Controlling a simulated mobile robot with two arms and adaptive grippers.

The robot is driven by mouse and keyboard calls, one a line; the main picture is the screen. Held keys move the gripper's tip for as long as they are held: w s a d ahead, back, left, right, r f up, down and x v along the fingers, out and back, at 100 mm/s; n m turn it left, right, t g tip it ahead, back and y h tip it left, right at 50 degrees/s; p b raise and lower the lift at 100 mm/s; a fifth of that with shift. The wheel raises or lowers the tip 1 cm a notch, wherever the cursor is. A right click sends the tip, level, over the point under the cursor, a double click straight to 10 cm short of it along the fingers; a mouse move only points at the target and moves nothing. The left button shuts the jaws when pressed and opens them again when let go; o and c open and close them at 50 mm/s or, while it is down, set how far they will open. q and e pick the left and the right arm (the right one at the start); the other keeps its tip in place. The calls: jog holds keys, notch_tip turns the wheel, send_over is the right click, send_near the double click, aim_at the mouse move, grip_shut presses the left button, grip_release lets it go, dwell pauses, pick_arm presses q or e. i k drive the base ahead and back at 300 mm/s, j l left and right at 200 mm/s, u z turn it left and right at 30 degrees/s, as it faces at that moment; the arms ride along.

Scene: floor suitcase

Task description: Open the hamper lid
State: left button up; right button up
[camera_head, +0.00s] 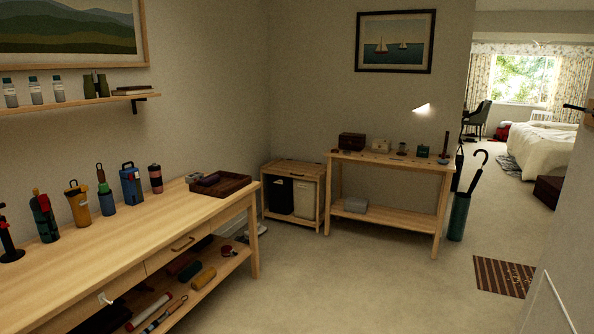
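The hamper (268,204) is a light wooden frame standing on the floor in the far corner, left of the console table. A dark bag and a pale bag hang side by side inside it. Its wooden lid (294,168) lies flat across the top and looks closed. A small dark spot shows near the lid's front edge, too small to make out. Neither of my grippers is in view.
A long wooden workbench (150,233) with bottles, a tray and a lower shelf fills the left side. A console table (385,161) stands right of the hamper, with an umbrella stand (459,216) beside it. A striped mat (503,276) lies at right. The carpet between is clear.

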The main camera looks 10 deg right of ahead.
aim_at(316, 170)
jog(key=i+j+z, duration=0.2)
jog(key=i, duration=0.45)
jog(key=i+z, duration=0.15)
jog(key=i, duration=0.45)
jog(key=i+l+z, duration=0.15)
jog(key=i+z, duration=0.2)
jog(key=i, duration=0.75)
jog(key=i+j+z, duration=0.1)
jog(key=i+z, duration=0.25)
jog(key=i, duration=0.75)
jog(key=i+j+u, duration=0.15)
jog(key=i+u, duration=0.2)
jog(key=i, duration=0.4)
jog(key=i+u, duration=0.35)
jog(key=i, duration=0.35)
jog(key=i+l+u, duration=0.25)
jog(key=i+u, duration=0.15)
jog(key=i, duration=0.3)
